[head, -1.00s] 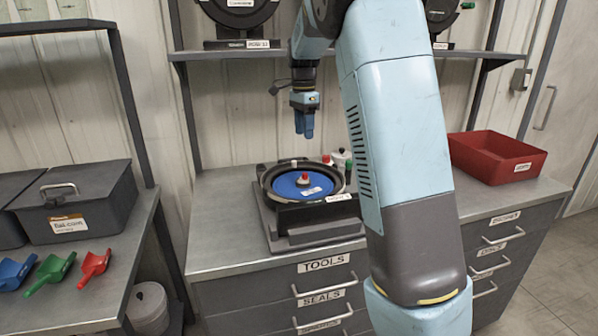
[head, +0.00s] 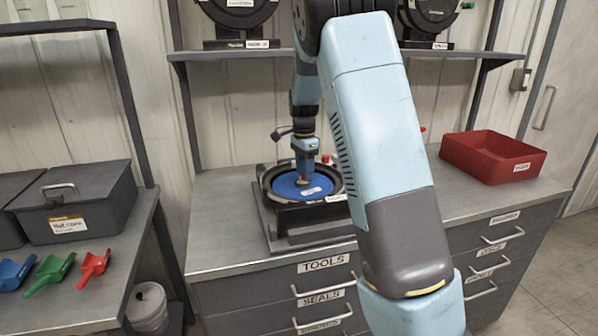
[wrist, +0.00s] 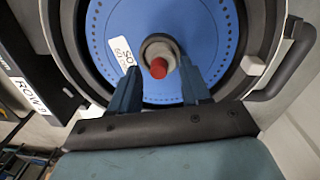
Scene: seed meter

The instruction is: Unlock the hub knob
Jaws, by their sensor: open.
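The seed meter (head: 264,196) sits on the grey workbench with its blue seed disc (head: 286,187) facing up. In the wrist view the disc (wrist: 205,30) carries a white label and a ring of small holes. The hub knob (wrist: 159,67), with a red top and a pale collar, stands at the disc's centre. My gripper (wrist: 158,90) is open, with one blue finger on either side of the knob in the picture. I cannot tell whether the fingers touch it. In the head view my gripper (head: 304,179) is low over the disc and largely hides the knob.
A red bin (head: 490,158) stands on the bench at right. Left are a dark lidded box (head: 75,200) and blue, green and red scoops (head: 52,270). A shelf (head: 230,53) holding more meters runs behind the arm. Bare bench lies left of the meter.

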